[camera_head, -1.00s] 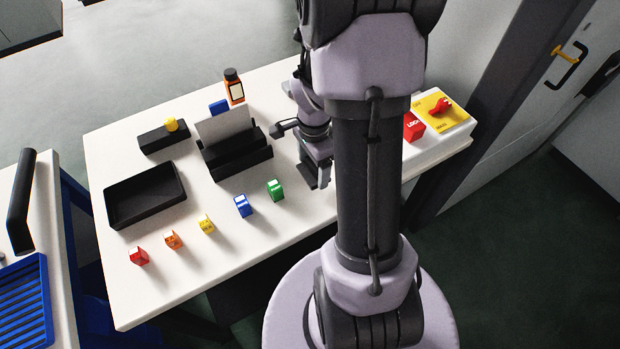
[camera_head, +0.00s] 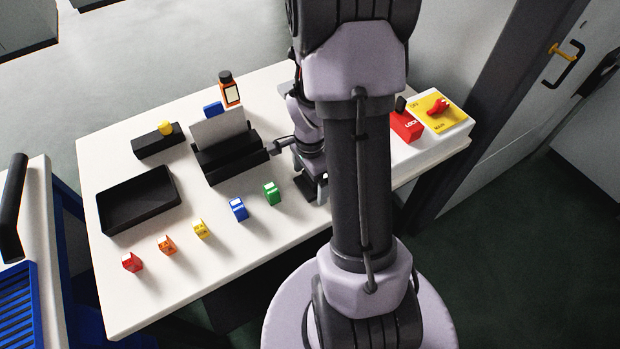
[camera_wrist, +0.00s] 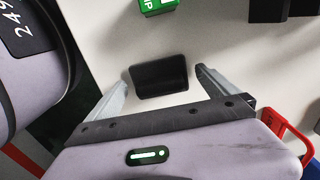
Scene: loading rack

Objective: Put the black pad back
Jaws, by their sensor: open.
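A black pad (camera_wrist: 160,76) lies flat on the white table in the wrist view, dark and roughly rectangular. My gripper (camera_wrist: 161,79) is open, with one pale finger on each side of the pad and gaps between. The pad looks unheld. In the head view my arm hides most of the gripper, and a dark shape (camera_head: 305,188) low beside it may be the pad or a finger.
A green block (camera_head: 271,193) stands close by, in a row with blue, yellow, orange and red ones. A black holder with a white card (camera_head: 230,161), an empty black tray (camera_head: 140,200) and a red LOCK block (camera_head: 405,126) share the table (camera_head: 190,265).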

